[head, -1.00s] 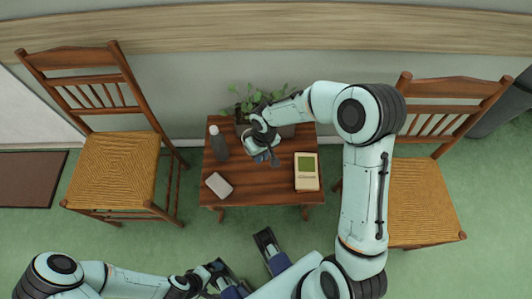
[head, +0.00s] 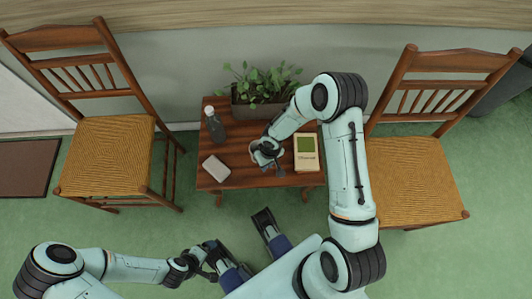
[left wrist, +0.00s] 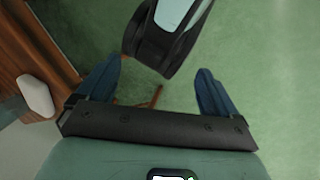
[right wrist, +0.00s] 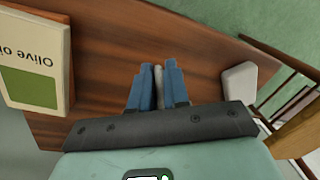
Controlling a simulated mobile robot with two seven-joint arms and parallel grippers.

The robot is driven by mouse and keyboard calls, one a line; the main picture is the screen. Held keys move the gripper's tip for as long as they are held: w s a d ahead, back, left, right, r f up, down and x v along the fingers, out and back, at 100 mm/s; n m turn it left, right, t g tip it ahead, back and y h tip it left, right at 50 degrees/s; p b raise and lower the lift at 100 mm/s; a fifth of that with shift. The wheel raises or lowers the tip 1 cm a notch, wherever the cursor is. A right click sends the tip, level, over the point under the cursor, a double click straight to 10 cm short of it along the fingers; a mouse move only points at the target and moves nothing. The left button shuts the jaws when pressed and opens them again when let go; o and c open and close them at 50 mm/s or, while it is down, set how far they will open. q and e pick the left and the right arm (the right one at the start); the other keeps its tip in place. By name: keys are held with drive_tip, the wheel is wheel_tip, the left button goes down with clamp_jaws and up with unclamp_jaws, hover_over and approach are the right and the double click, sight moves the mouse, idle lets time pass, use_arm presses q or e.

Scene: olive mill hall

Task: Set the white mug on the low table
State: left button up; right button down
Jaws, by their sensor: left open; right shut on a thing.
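The low table (head: 235,178) is a small dark wooden one between two chairs. My right gripper (head: 271,160) is over its middle, pointing down. In the right wrist view its blue fingers (right wrist: 157,88) are closed on a thin pale strip of the white mug (right wrist: 158,76). The rest of the mug is mostly hidden by the gripper and wrist. I cannot tell whether the mug touches the tabletop. My left gripper (left wrist: 160,95) is open and empty, in front of the table above the green floor; it is small at the bottom of the head view (head: 208,262).
On the table stand a dark bottle (head: 215,126) at left, a pale rounded block (head: 216,167) at front left, a cream olive oil box (head: 306,155) at right and a plant in a planter (head: 262,108) at the back. Chairs flank it at left (head: 105,155) and right (head: 415,180).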

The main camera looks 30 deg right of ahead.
wheel_tip(320, 180, down, 4)
drive_tip(key=shift+r+b, duration=0.2)
drive_tip(key=shift+b, duration=0.3)
use_arm(q)
drive_tip(key=shift+w+a+f+t, duration=0.15)
drive_tip(key=shift+w+a+f, duration=0.15)
drive_tip(key=shift+w, duration=0.2)
drive_tip(key=shift+w+a+f+t, duration=0.15)
drive_tip(key=shift+w+a+f, duration=0.05)
drive_tip(key=shift+w+f, duration=0.2)
use_arm(e)
drive_tip(key=shift+f, duration=0.25)
use_arm(q)
drive_tip(key=shift+w, duration=0.1)
use_arm(e)
drive_tip(key=shift+f, duration=0.1)
drive_tip(key=c, duration=1.1)
unclamp_jaws()
